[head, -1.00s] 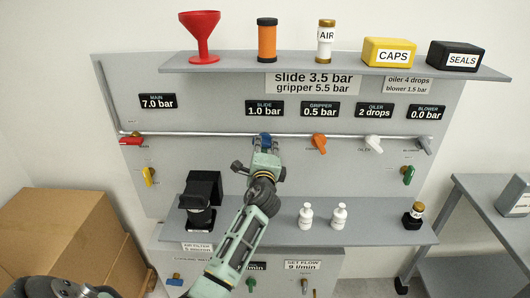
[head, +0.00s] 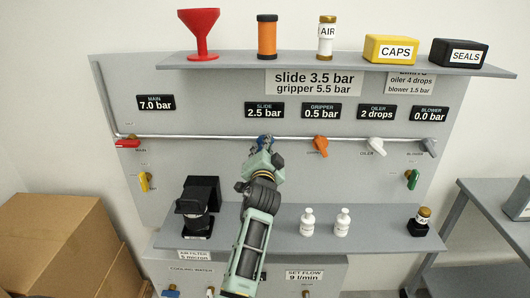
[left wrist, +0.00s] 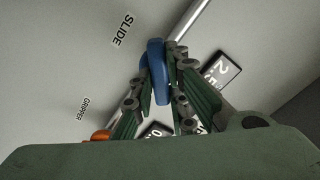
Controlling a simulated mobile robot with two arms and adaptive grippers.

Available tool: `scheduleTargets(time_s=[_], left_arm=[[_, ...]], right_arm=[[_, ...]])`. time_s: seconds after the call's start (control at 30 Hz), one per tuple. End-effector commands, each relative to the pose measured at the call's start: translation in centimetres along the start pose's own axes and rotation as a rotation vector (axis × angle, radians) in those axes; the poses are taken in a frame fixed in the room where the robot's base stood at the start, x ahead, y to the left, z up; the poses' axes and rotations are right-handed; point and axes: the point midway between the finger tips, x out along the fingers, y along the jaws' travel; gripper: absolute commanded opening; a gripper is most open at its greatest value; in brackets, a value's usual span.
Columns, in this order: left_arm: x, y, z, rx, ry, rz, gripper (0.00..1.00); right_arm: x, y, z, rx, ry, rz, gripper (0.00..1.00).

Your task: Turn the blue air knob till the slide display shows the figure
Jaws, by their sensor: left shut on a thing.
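The blue air knob (left wrist: 156,72) sits between the two fingers of my left gripper (left wrist: 162,90) in the left wrist view. The gripper is shut on it. In the head view the knob (head: 264,141) shows only in part, as my left gripper (head: 265,150) covers most of it. The slide display (head: 264,111) above it reads 2.5 bar. A sign (head: 313,82) above the displays reads slide 3.5 bar, gripper 5.5 bar. My right gripper is not in view.
An orange knob (head: 318,147) is right of the blue one, under the gripper display (head: 321,112) reading 0.5 bar. Further right are a white knob (head: 374,146) and a grey knob (head: 430,147). White bottles (head: 308,222) stand on the lower shelf (head: 375,230).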

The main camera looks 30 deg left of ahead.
Motion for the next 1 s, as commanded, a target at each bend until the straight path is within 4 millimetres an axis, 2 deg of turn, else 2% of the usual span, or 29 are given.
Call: scheduleTargets(time_s=[0.2,0.5,1.0], left_arm=[[-0.05,0.28,0.18,-0.195,-0.004,0.005,0.00],[-0.03,0.12,0.21,-0.381,-0.005,0.004,0.00],[-0.03,0.08,0.24,-0.474,-0.006,0.004,0.00]], right_arm=[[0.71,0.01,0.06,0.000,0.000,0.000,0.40],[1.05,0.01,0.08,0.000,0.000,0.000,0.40],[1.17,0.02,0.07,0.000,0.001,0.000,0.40]])
